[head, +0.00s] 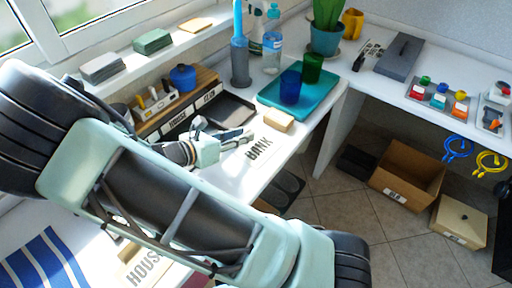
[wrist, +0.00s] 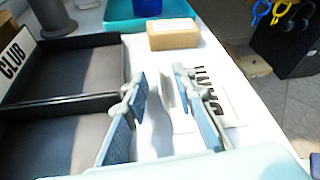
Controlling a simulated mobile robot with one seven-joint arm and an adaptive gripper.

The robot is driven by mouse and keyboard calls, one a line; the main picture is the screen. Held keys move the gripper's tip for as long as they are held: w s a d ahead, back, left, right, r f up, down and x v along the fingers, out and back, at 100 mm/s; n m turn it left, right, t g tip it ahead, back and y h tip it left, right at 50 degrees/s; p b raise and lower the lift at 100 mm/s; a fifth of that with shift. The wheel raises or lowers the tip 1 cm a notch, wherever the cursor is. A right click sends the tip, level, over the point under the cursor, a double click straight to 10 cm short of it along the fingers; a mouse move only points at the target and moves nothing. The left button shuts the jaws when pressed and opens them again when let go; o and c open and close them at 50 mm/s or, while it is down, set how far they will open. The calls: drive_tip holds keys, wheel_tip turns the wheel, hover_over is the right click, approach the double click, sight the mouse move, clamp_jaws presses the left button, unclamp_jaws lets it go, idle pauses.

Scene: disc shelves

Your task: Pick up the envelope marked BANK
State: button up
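The white envelope marked BANK (head: 240,158) lies on the white counter, beside and partly under my gripper (head: 246,134). In the wrist view the BANK envelope (wrist: 232,98) lies flat at the right, its dark letters partly hidden by my right finger. My gripper (wrist: 160,76) is open, with nothing held between its two fingers. A small pale upright piece shows between the fingers; I cannot tell what it is. Another envelope, marked HOUSE (head: 147,270), lies nearer on the counter, partly hidden by my arm.
A tan block (head: 278,120) lies just beyond the envelope, before a teal tray (head: 268,101) with two cups. A dark open tray (wrist: 75,75), with a CLUB label (wrist: 14,58) beside it, lies left of my gripper. The counter edge drops to the floor at the right.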

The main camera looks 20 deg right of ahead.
drive_tip(key=shift+w+d+f, duration=0.15)
drive_tip(key=shift+d, duration=0.2)
drive_tip(key=shift+c, duration=0.5)
clamp_jaws()
